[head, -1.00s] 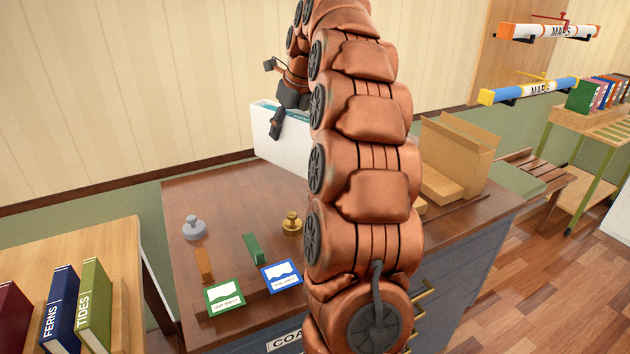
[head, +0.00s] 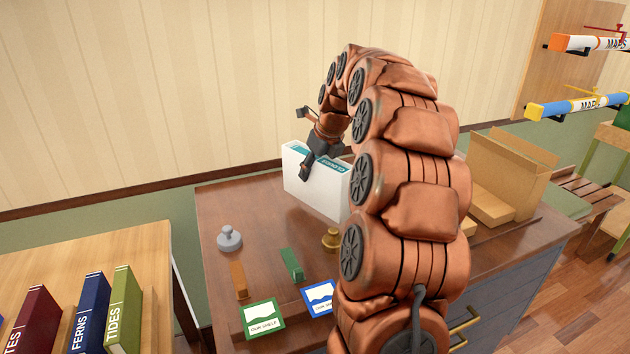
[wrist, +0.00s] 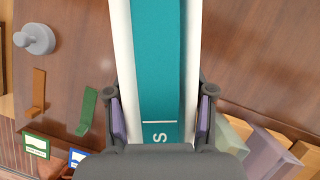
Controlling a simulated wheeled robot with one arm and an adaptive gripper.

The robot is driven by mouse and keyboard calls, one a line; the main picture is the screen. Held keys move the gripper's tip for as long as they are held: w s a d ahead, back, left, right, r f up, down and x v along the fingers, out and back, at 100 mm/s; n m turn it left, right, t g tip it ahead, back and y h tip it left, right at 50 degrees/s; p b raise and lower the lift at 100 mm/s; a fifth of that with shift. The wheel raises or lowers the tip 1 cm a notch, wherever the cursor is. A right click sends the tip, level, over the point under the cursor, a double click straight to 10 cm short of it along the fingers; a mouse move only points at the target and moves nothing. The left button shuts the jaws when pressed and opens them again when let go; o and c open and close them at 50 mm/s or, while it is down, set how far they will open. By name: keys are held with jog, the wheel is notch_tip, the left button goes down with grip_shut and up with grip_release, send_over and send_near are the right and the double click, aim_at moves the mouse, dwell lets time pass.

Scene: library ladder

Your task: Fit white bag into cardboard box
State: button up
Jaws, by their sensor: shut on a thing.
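My gripper (head: 308,172) is shut on a white, upright, box-shaped item with a teal top (head: 322,185), held at the left back of the brown desk. It looks rigid rather than like a bag, and no other white bag shows. In the wrist view the fingers of my gripper (wrist: 160,118) press on both white sides of the item (wrist: 160,60). I cannot tell whether its bottom touches the desk. The open cardboard box (head: 508,165) stands at the right of the desk, apart from the item; my arm hides part of the desk between them.
Books (head: 90,315) stand on a table at left. Map tubes (head: 580,105) hang at right.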

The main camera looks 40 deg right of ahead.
aim_at(323, 160)
jog(key=shift+f, duration=1.85)
jog(key=shift+f, duration=0.1)
jog(key=o, duration=1.1)
jog(key=shift+o, duration=0.2)
jog(key=v, duration=1.1)
jog(key=shift+s+r+b, duration=0.1)
jog(key=shift+r+b, duration=0.15)
jog(key=shift+b, duration=0.15)
jog(key=shift+s+r, duration=0.2)
jog(key=shift+r, duration=0.05)
